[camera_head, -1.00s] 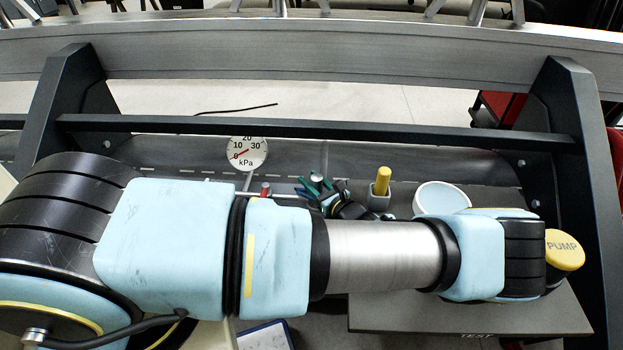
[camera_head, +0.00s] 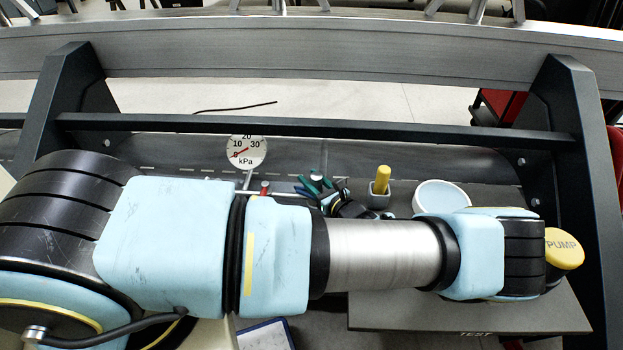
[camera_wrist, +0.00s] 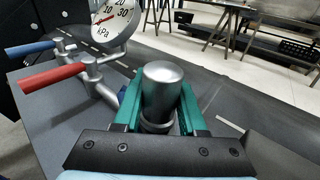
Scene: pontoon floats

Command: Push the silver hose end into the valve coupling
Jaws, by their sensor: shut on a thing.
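The silver hose end (camera_wrist: 162,88) is a smooth, rounded metal cylinder in the middle of the wrist view. My gripper (camera_wrist: 160,108) is shut on it, with one green finger on either side. In the head view the hose end (camera_head: 316,175) is a small silver top between the green fingers of my gripper (camera_head: 317,185), partly behind my arm. Silver pipework (camera_wrist: 92,72) with a red handle and a blue handle stands left of the hose end in the wrist view. I cannot make out the coupling's mouth, or whether the hose end touches it.
A kPa gauge (camera_head: 246,152) stands left of my gripper, its needle near zero. To the right are a yellow-topped peg in a grey holder (camera_head: 381,188), a white bowl (camera_head: 441,197) and a yellow PUMP button (camera_head: 564,249). A dark rail (camera_head: 320,125) crosses behind.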

